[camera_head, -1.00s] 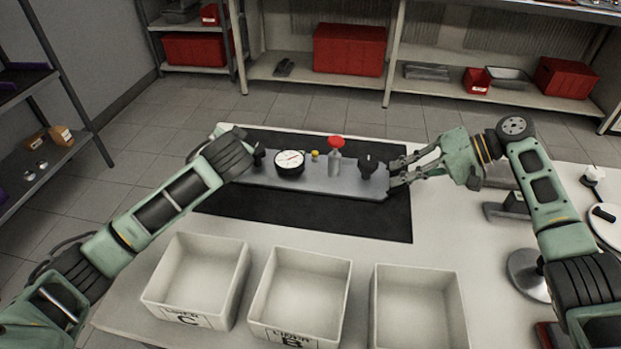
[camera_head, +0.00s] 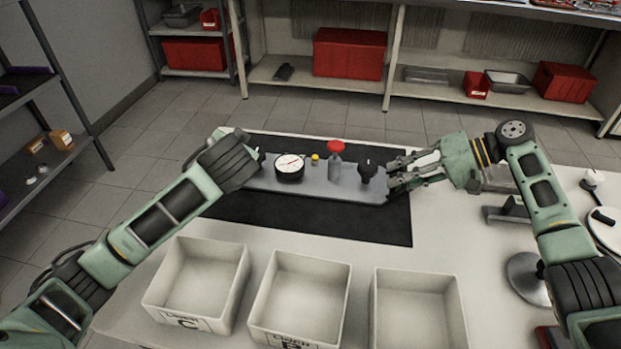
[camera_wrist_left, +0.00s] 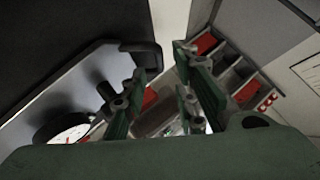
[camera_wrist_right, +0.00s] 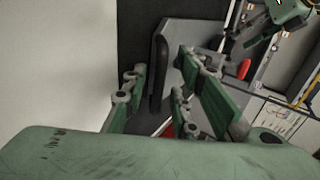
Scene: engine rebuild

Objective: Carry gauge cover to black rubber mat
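The gauge cover (camera_head: 312,182) is a long grey plate bearing a round white-faced dial, a red-topped fitting and a dark knob. It lies over the black rubber mat (camera_head: 355,222); I cannot tell whether it touches it. My right gripper (camera_head: 396,178) is at its right end, fingers apart, with the black end handle (camera_wrist_right: 159,72) between or just beyond them. My left gripper (camera_wrist_left: 168,88) is near the plate's left end, hidden behind my forearm in the head view. Its fingers are apart, and the black handle (camera_wrist_left: 143,50) shows beside them in the left wrist view.
Several open white bins stand along the front of the white table (camera_head: 440,245); one is the left bin (camera_head: 200,260). A grey stand (camera_head: 508,212) and a round metal dish (camera_head: 527,277) lie at the right. Shelves with red boxes (camera_head: 349,52) stand behind.

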